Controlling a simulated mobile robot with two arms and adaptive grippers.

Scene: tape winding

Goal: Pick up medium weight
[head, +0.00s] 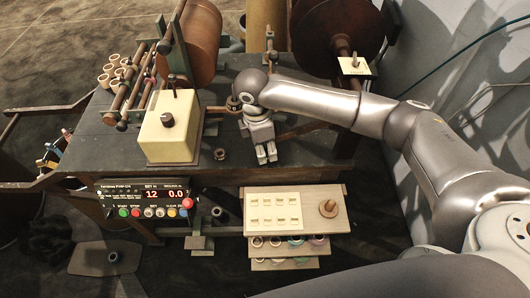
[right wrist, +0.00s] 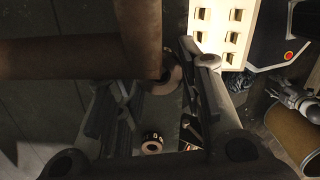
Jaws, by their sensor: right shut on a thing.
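My right gripper (head: 266,156) points down over the front part of the dark table, right of the cream box. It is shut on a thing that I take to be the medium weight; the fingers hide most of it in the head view. The right wrist view shows the two dark fingers (right wrist: 160,88), with a copper-coloured ring (right wrist: 172,78) near the right one. A small round marked piece (right wrist: 152,143) shows lower between them. A small dark ring-shaped piece (head: 220,154) stands on the table left of the gripper. My left gripper is not in the head view.
A cream box (head: 168,128) stands left of the gripper. A control panel (head: 148,198) with lit digits and buttons is at the front. A wooden board (head: 322,195) with a pale card sits front right. Large brown reels (head: 198,42) stand behind.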

